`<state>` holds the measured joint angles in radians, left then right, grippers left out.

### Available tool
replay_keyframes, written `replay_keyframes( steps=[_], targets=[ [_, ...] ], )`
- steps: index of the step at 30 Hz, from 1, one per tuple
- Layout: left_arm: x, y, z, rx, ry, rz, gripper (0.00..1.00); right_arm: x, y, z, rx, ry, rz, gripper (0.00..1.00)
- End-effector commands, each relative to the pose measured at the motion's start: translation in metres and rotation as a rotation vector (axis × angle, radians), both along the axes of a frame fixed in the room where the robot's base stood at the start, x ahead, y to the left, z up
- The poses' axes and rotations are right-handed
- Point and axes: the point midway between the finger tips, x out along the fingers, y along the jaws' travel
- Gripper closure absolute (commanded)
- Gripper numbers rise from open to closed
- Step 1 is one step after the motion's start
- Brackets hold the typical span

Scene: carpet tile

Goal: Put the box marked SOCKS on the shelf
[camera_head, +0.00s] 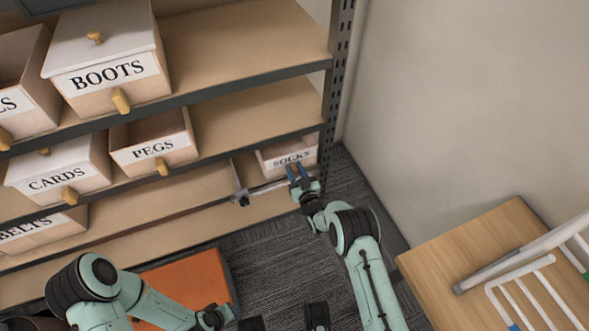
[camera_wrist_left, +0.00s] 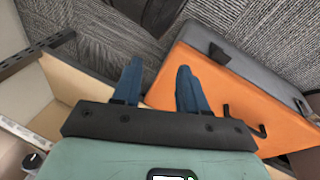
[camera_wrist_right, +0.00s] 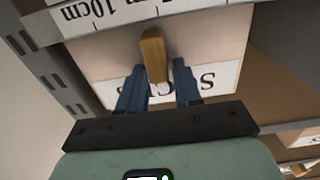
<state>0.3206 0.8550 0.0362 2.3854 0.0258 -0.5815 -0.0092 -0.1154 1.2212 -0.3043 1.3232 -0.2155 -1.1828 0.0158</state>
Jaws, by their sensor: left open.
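The pale SOCKS box (camera_head: 285,157) sits at the right end of a lower shelf (camera_head: 210,183), next to the upright post. Its label (camera_wrist_right: 190,88) shows upside down and partly hidden in the right wrist view, with the yellow handle (camera_wrist_right: 153,52) above it. My right gripper (camera_head: 297,173) is at the box front. My left gripper (camera_head: 217,317) is low in the head view. Its fingers (camera_wrist_left: 158,78) are apart and empty.
Boxes marked BOOTS (camera_head: 108,75), PEGS (camera_head: 153,149), CARDS (camera_head: 57,183) and BELTS (camera_head: 38,230) stand on the shelves. A marked strip (camera_wrist_right: 130,14) runs by the SOCKS box. An orange-topped object (camera_head: 190,285) lies below. A wooden table (camera_head: 450,250) with a white rack is at right.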

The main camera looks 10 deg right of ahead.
Motion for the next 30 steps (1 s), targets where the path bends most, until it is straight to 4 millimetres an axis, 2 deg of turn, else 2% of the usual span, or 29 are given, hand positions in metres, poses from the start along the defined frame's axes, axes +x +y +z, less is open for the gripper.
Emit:
replay_keyframes(
  steps=[10,14,24,30],
  targets=[
    [0.000,0.000,0.001,0.000,0.000,0.000,0.57,0.000,0.000,0.001,0.000,-0.001,0.000,0.49],
    [-0.005,-0.002,0.005,-0.006,0.011,-0.005,0.57,-0.010,-0.002,0.001,0.001,0.001,0.000,0.49],
    [-0.037,-0.019,0.029,-0.048,0.095,-0.040,0.57,-0.077,-0.016,0.003,0.001,0.002,-0.002,0.49],
    [-0.048,-0.024,0.036,-0.061,0.125,-0.052,0.57,-0.107,-0.021,0.001,0.001,0.001,-0.001,0.49]
  ],
)
